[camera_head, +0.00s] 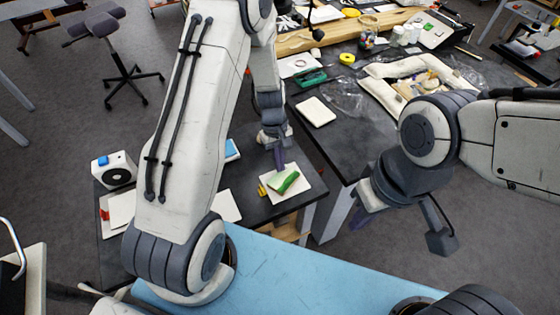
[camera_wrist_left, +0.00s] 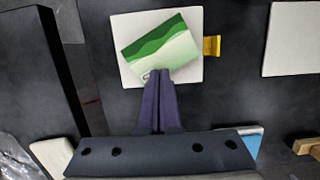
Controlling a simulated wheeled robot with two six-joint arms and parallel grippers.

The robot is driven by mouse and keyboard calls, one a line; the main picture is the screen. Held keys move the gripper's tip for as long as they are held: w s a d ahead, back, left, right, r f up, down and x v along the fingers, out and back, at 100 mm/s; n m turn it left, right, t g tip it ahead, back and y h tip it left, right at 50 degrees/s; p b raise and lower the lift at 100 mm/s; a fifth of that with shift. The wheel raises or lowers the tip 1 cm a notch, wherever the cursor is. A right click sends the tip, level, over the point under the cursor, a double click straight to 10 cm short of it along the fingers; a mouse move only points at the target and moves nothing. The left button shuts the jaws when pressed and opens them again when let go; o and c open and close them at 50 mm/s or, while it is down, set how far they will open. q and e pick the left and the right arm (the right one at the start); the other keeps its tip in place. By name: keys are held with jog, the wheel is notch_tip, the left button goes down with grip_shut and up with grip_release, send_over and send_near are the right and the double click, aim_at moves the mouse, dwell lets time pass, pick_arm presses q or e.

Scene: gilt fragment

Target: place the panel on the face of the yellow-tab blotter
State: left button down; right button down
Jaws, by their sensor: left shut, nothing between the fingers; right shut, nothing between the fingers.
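The panel (camera_head: 284,181), painted in green bands with a pale part, lies on the white face of the yellow-tab blotter (camera_head: 303,185). In the left wrist view the panel (camera_wrist_left: 165,50) is turned at an angle to the square blotter (camera_wrist_left: 130,22) and lies within its edges. The yellow tab (camera_wrist_left: 211,46) sticks out at the blotter's right side there. My left gripper (camera_head: 280,166) is shut and empty, its fingertips (camera_wrist_left: 160,74) at the panel's near edge; I cannot tell if they touch. My right gripper (camera_head: 362,214) is shut and empty, away to the right.
Another white pad (camera_wrist_left: 292,40) lies beside the blotter. A red-tab white pad (camera_head: 122,208) and a white box with a black round front (camera_head: 118,173) are further left. A cluttered dark table (camera_head: 340,135) stands behind right, carrying a plaster frame (camera_head: 377,88).

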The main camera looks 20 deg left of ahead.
pick_arm(q)
jog(key=shift+r, duration=0.1)
jog(key=w+a+b, duration=0.4)
jog(key=w+a, duration=0.4)
jog(key=shift+w+a, duration=0.2)
jog(key=shift+a, duration=0.05)
jog(key=s+d+r+m, duration=0.4)
jog(key=s+d+r, duration=0.1)
jog(key=d+r, duration=0.25)
jog(key=s+d+r+m, duration=0.4)
jog(key=s+d+r, duration=0.15)
jog(key=d, duration=0.35)
jog(key=s+d+r+m, duration=0.1)
jog(key=s+m, duration=0.1)
jog(key=s, duration=0.4)
jog(key=s+d+r+m+t, duration=0.1)
jog(key=s+r+m, duration=0.1)
jog(key=s, duration=0.4)
jog(key=s+d+r+m, duration=0.1)
jog(key=s+r+m, duration=0.1)
jog(key=s+m, duration=0.2)
jog(key=s, duration=0.3)
jog(key=shift+d+r+t+y, duration=0.2)
jog(key=shift+d+t+y, duration=0.1)
jog(key=shift+t+y, duration=0.1)
